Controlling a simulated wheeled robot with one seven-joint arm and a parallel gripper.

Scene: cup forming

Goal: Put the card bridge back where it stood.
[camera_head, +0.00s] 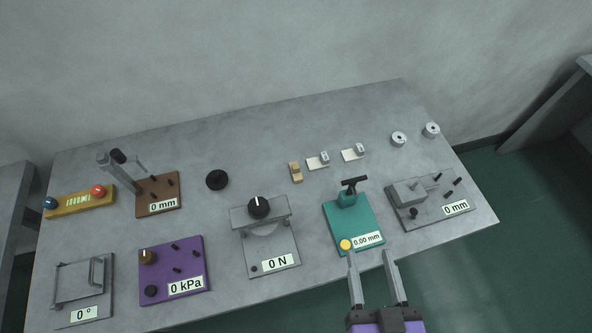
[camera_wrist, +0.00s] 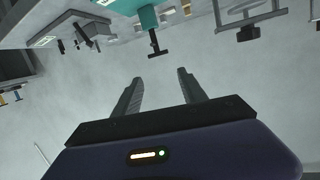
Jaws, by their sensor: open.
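I cannot tell for sure which thing is the card bridge. Two white flat pieces, left (camera_head: 316,165) and right (camera_head: 349,156), each bear a small grey block and lie toward the back right of the table. A small tan block (camera_head: 296,173) stands just left of them. My gripper (camera_head: 370,260) is at the table's front edge, in front of the teal gauge stand, well apart from these pieces. It is open with nothing between its fingers, as the wrist view also shows (camera_wrist: 160,77).
The teal stand (camera_head: 340,222) reads 0.00 mm, close to my fingers. A grey "0 mm" fixture (camera_head: 440,208), a "0 N" press (camera_head: 285,243), a purple "0 kPa" plate (camera_head: 190,262) and other fixtures fill the grey table (camera_head: 250,140). Two metal rings (camera_head: 398,139) lie back right. The back middle is clear.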

